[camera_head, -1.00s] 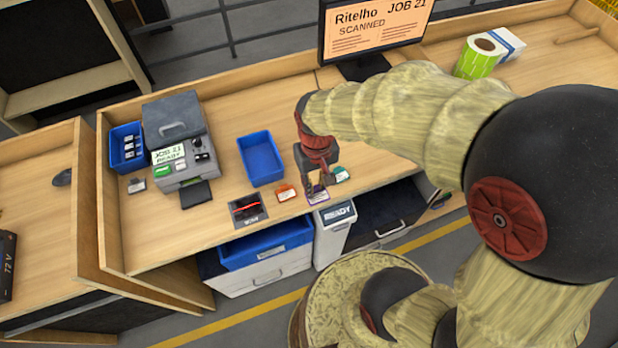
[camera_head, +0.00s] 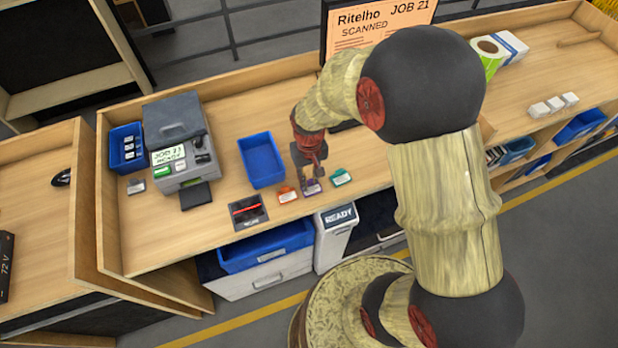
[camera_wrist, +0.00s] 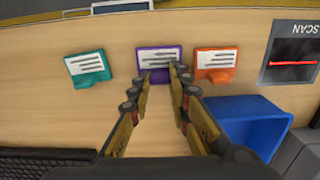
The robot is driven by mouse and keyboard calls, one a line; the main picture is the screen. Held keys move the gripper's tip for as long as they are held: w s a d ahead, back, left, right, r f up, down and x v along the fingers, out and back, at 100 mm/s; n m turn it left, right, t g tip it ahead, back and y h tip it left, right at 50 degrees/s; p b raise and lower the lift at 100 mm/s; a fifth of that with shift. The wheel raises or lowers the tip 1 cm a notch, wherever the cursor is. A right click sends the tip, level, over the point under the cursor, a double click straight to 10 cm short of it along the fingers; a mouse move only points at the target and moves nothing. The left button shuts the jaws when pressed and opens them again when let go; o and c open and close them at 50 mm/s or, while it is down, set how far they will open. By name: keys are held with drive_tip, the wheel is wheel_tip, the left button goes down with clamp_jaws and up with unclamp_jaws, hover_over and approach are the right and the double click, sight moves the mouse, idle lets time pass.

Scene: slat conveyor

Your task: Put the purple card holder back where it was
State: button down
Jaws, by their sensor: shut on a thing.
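The purple card holder (camera_head: 312,187) with its white label is between the orange card holder (camera_head: 288,194) and the teal card holder (camera_head: 341,178), near the bench's front edge. My gripper (camera_head: 313,179) points down and is shut on it. In the wrist view, the fingertips (camera_wrist: 161,72) are at the near side of the purple holder (camera_wrist: 142,68), with orange (camera_wrist: 216,74) to its right and teal (camera_wrist: 88,78) to its left. The three stand roughly in line with gaps between them. Whether the purple holder touches the bench top is hard to tell.
A scan pad (camera_head: 247,211) with a red line lies left of the orange holder. An empty blue bin (camera_head: 262,158) stands behind. A grey printer (camera_head: 178,150) is farther left. A monitor (camera_head: 340,50) reads "JOB 21 SCANNED". A keyboard (camera_wrist: 30,165) shows in the wrist view.

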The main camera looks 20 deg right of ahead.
drive_tip(key=shift+f, duration=0.15)
drive_tip(key=c, duration=1.7)
unclamp_jaws()
drive_tip(key=shift+o, duration=0.2)
drive_tip(key=s+r+t+p, duration=0.1)
drive_tip(key=s+r, duration=0.2)
drive_tip(key=r, duration=1)
drive_tip(key=s+r+t, duration=0.2)
drive_tip(key=s+r, duration=0.1)
drive_tip(key=r, duration=0.9)
drive_tip(key=s+r+t, duration=0.2)
drive_tip(key=s+r, duration=0.5)
drive_tip(key=s, duration=0.2)
drive_tip(key=shift+s+t, duration=0.3)
drive_tip(key=shift+s, duration=0.05)
